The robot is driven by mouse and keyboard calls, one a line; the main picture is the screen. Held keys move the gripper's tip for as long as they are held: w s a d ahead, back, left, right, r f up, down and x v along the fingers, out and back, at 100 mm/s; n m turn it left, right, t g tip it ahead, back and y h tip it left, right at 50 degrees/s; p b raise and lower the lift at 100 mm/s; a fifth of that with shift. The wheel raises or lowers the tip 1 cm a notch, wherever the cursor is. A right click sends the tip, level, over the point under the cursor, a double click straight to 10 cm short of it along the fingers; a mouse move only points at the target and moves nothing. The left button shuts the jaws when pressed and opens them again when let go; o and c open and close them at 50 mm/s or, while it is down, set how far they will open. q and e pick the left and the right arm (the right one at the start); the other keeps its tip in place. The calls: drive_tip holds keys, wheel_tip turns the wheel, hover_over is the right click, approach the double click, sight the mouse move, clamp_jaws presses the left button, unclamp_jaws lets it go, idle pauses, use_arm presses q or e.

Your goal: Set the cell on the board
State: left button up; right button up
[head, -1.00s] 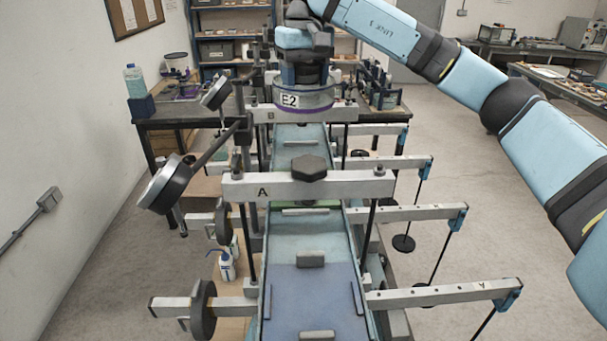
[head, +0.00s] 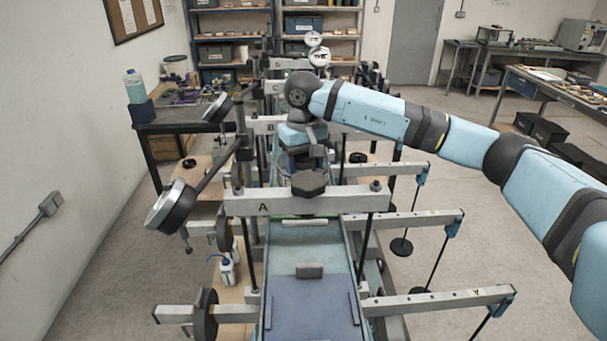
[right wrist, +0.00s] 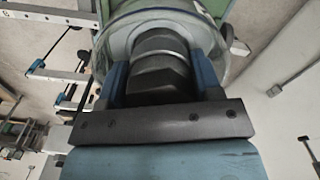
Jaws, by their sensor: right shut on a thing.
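A long pale blue-green channel, which I take for the board (head: 308,243), runs under the beam. I cannot tell whether the cell touches it. My left gripper is out of view.
Crossbeam A (head: 255,204) spans the channel in front of my right gripper. Lever arms (head: 440,299) with hanging rods stick out to the right. A round dial-like weight (head: 172,205) stands at left. A low block (head: 309,270) sits on the channel's near part.

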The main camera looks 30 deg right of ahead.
wheel_tip(320, 180, down, 4)
drive_tip(key=shift+r+p, duration=0.25)
drive_tip(key=shift+p, duration=0.3)
drive_tip(key=shift+f, duration=0.25)
